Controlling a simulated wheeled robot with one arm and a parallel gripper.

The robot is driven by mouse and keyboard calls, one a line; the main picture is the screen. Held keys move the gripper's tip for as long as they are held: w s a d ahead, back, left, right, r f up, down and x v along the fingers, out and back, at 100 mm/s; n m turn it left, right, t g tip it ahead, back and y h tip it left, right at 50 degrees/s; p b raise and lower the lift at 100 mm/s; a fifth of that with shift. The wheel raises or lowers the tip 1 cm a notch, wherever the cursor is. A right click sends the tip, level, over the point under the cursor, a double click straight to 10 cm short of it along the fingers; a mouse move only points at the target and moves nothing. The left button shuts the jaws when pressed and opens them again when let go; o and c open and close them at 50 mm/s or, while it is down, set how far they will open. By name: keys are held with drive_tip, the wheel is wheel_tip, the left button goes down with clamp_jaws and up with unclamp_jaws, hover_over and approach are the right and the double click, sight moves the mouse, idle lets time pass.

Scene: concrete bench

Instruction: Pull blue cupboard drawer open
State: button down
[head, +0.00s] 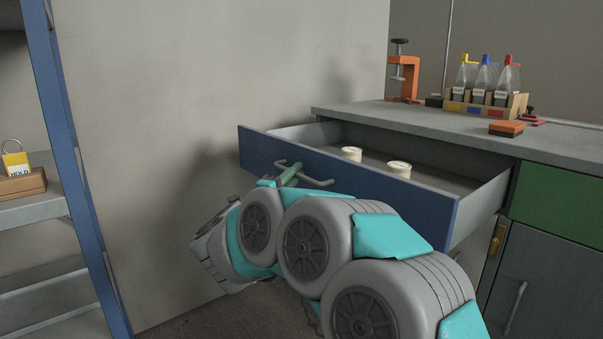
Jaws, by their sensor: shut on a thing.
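The blue-fronted drawer (385,192) of the cupboard is pulled well out from under the bench top. Its grey inside shows, with two small cream round tins (351,154) (399,169) in it. A grey bar handle (318,181) sits on the blue front. My gripper (290,174) is at the left part of this handle and is shut on it. My arm covers the lower part of the drawer front and some of the cupboard below.
A grey bench top (420,120) holds an orange clamp (404,78), a crate of bottles (486,104) and an orange-topped block (506,128). A green drawer (556,211) is to the right. A blue-framed shelf (66,150) with a yellow padlock (15,161) stands left.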

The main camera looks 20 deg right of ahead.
drive_tip(key=shift+s+a, duration=0.25)
drive_tip(key=shift+a, duration=0.45)
drive_tip(key=shift+f, duration=0.1)
drive_tip(key=c, duration=1.2)
unclamp_jaws()
drive_tip(key=shift+o, duration=0.2)
drive_tip(key=v, duration=0.7)
drive_tip(key=shift+s+a+p, duration=0.3)
drive_tip(key=shift+p, duration=0.05)
